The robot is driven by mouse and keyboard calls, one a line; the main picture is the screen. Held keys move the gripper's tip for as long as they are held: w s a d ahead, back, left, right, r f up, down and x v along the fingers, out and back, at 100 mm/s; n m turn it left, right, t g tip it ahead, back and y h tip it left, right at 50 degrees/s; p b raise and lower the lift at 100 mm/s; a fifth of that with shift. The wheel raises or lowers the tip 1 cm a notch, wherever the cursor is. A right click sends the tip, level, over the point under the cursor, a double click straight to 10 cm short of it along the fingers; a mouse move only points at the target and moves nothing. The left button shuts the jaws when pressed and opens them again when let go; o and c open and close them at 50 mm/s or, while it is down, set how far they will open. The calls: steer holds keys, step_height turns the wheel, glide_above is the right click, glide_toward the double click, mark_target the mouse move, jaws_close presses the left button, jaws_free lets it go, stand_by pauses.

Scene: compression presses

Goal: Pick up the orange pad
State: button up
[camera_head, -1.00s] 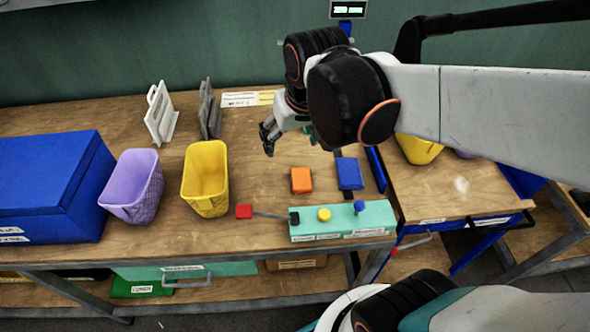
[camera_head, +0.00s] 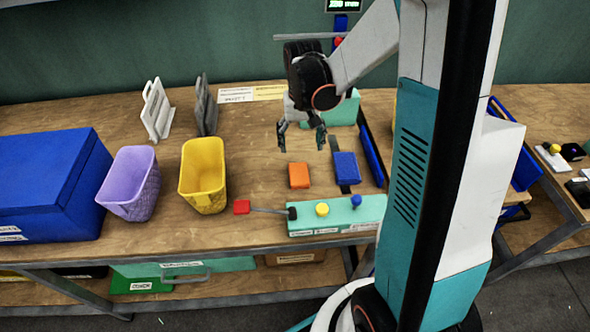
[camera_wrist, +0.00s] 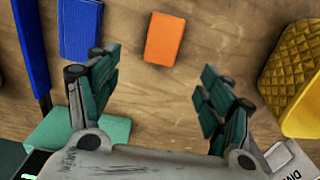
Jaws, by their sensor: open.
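The orange pad (camera_head: 299,175) is a small block lying flat on the wooden table, left of a blue pad (camera_head: 345,167). It also shows at the top middle of the wrist view (camera_wrist: 164,38), ahead of the fingertips and between their lines. My gripper (camera_head: 301,138) is above the table, just behind the orange pad in the head view, pointing down. Its two fingers are spread apart with nothing between them in the wrist view (camera_wrist: 157,75). The gripper and pad are apart.
A green control box (camera_head: 336,216) with a yellow and a blue knob and a red-ended lever (camera_head: 242,207) stands in front of the pads. A yellow basket (camera_head: 203,176), purple basket (camera_head: 131,184) and blue box (camera_head: 46,185) stand left. A blue bar (camera_head: 371,155) lies right.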

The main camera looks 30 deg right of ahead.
steer(key=b, duration=0.2)
glide_above(299, 173)
steer(key=f, duration=0.7)
steer(key=shift+w+d+f, duration=0.1)
steer(key=shift+d+f, duration=0.15)
steer(key=shift+f, duration=0.1)
steer(key=shift+a+f+b, duration=0.15)
steer(key=shift+f+b, duration=0.65)
steer(key=shift+f, duration=0.55)
steer(key=shift+a+f+b, duration=0.1)
steer(key=shift+f+b, duration=0.65)
steer(key=shift+f, duration=0.55)
steer(key=shift+c, duration=0.3)
steer(key=c, duration=0.8)
steer(key=shift+r, duration=0.1)
steer(key=shift+c, duration=0.4)
step_height(299, 173, up, 20)
steer(key=p, duration=0.7)
